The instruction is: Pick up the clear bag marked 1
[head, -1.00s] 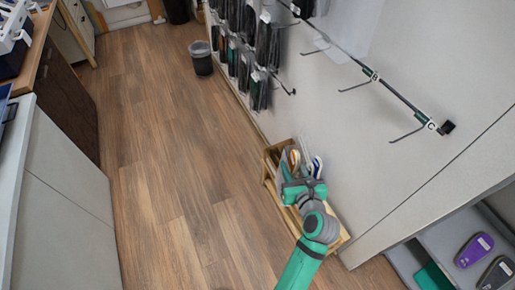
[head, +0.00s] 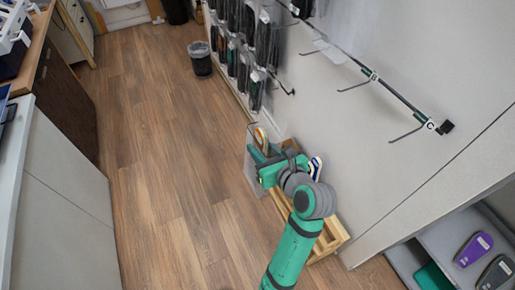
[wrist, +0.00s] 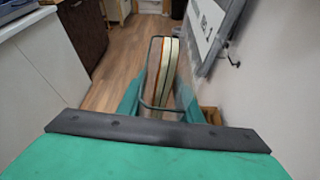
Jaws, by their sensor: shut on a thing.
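My gripper (head: 264,167) is shut on a clear bag (head: 251,178) holding insoles, held up above the left end of the wooden rack. In the wrist view the bag (wrist: 163,72) stands upright between the two fingers (wrist: 165,108), and the cream and orange edges of its insoles show. Part of the bag is hidden behind my gripper in the head view. I cannot read a number on it. A white label (wrist: 208,28) shows at the upper right of the wrist view, its print slanted; I cannot tell which thing carries it.
The wooden rack (head: 328,243) stands on the floor against the wall, with another insole (head: 315,168) in it. Dark packets (head: 262,45) hang on wall hooks beyond. A bin (head: 201,60) stands farther back. Shelves with insoles (head: 474,249) are at lower right. The floor at left is clear.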

